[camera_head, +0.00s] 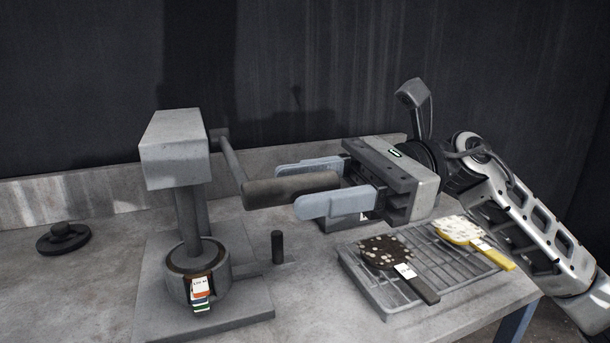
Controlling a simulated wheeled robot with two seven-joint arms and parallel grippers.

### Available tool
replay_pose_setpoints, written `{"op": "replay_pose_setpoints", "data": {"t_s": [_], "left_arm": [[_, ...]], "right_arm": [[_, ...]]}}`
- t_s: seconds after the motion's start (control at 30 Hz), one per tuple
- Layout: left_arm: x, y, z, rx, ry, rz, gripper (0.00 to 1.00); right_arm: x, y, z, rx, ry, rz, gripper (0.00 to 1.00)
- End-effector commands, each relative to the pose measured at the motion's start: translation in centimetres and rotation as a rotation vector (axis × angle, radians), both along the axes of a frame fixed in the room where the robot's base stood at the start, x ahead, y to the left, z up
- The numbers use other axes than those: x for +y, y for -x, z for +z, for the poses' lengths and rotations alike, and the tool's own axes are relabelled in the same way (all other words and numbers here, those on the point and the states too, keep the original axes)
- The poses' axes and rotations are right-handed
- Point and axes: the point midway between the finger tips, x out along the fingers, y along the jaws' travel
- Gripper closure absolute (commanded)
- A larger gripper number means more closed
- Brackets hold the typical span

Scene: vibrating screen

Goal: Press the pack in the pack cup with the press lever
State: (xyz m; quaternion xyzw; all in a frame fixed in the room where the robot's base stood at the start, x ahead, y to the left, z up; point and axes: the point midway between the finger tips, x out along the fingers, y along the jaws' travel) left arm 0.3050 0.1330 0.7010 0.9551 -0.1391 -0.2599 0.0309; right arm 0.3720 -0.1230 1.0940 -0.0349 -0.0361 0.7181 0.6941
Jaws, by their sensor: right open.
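The press is a grey metal stand with a block head (170,140) on a column, at the left in the head view. Its press lever (262,193) comes off the head's right side and ends in a thick handle pointing right. The round pack cup (210,288) stands on the press base below the head. Something brown shows inside its rim, and small coloured tags (200,290) hang on its front; the pack itself is hard to make out. My right gripper (289,189) is open, its two fingers on either side of the lever handle. My left gripper is out of view.
A wire rack tray (375,297) at the right holds a dark paddle (385,252) and a yellow-handled paddle (460,230). A short black peg (277,247) stands right of the cup. A black knobbed disc (63,238) lies at the left. A wall closes the back.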

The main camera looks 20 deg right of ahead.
Motion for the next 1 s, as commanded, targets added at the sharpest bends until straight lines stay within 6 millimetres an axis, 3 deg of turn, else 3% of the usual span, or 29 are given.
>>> {"op": "replay_pose_setpoints", "data": {"t_s": [0.4,0.57,0.6,0.83,1.0], "left_arm": [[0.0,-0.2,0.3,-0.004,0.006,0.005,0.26],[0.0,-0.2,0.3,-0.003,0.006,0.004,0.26],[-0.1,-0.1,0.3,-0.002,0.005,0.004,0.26],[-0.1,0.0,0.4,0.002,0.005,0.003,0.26],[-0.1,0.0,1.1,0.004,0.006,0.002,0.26]], "right_arm": [[1.0,0.0,0.0,0.0,0.0,0.0,0.55],[0.9,0.0,0.0,0.0,0.0,0.0,0.97],[0.9,0.0,0.0,0.0,0.0,0.0,1.0],[0.7,0.1,0.3,0.012,0.001,-0.005,1.0],[0.0,0.2,1.7,0.062,0.005,-0.024,1.0]]}}
